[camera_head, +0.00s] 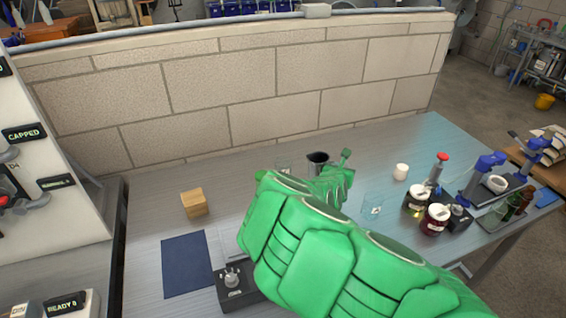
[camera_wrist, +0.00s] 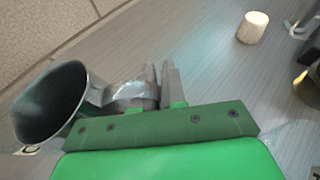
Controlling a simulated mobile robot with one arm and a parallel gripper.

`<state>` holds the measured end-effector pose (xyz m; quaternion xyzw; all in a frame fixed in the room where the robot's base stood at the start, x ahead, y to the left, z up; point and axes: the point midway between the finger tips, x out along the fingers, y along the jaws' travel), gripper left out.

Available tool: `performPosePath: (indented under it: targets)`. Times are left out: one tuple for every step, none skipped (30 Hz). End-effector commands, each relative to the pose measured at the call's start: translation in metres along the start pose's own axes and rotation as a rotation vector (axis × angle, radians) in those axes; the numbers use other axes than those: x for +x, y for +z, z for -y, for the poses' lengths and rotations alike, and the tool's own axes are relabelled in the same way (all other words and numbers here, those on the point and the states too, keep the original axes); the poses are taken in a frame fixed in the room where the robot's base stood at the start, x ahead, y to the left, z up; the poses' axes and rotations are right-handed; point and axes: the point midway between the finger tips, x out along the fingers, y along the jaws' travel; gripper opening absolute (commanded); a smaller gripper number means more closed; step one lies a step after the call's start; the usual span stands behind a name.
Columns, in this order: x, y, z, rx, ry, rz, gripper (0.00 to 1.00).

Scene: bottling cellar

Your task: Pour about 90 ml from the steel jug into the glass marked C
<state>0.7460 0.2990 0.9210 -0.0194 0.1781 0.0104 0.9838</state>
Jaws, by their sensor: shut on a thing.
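The steel jug (camera_head: 318,158) is near the wall end of the table, with its dark mouth showing. It fills the left side of the wrist view (camera_wrist: 48,108), where its inside looks dark and no liquid level can be made out. My gripper (camera_wrist: 160,85) is shut on the jug's handle. My green arm hides the jug's lower part in the head view. One clear glass (camera_head: 284,168) stands just left of the jug, partly behind my arm. Another clear glass (camera_head: 373,206) stands right of my arm. Their marks are too small to read. No stream shows.
A block wall (camera_head: 230,90) runs behind the table. A white cork-like cylinder (camera_head: 401,171) and dark labelled jars (camera_head: 436,219) stand to the right. A wooden block (camera_head: 194,203), a blue mat (camera_head: 187,264) and a black control box (camera_head: 234,288) lie left. Table between block and jug is fairly clear.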

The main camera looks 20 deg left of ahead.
Motion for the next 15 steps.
performPosePath:
  targets:
    - [0.001,-0.001,-0.002,-0.018,-0.009,0.002,0.00]
    - [0.001,-0.003,-0.003,-0.032,-0.016,0.002,0.00]
    - [0.001,-0.004,-0.005,-0.054,-0.025,0.002,0.00]
    - [0.001,-0.006,-0.006,-0.072,-0.032,0.000,0.00]
    - [0.000,-0.002,-0.008,-0.088,-0.039,0.004,0.00]
    - [-0.001,0.001,-0.011,-0.110,-0.048,0.006,0.00]
    - [-0.002,0.003,-0.012,-0.129,-0.054,0.005,0.00]
    - [-0.002,0.004,-0.014,-0.146,-0.060,0.004,0.00]
    - [-0.003,0.006,-0.016,-0.169,-0.070,0.007,0.00]
    - [-0.004,0.008,-0.018,-0.188,-0.077,0.007,0.00]
    - [-0.004,0.009,-0.019,-0.206,-0.085,0.007,0.00]
    - [-0.005,0.011,-0.021,-0.230,-0.095,0.006,0.00]
    - [-0.006,0.012,-0.023,-0.249,-0.102,0.007,0.00]
    - [-0.007,0.014,-0.025,-0.267,-0.110,0.009,0.00]
    - [-0.007,0.015,-0.027,-0.292,-0.119,0.008,0.00]
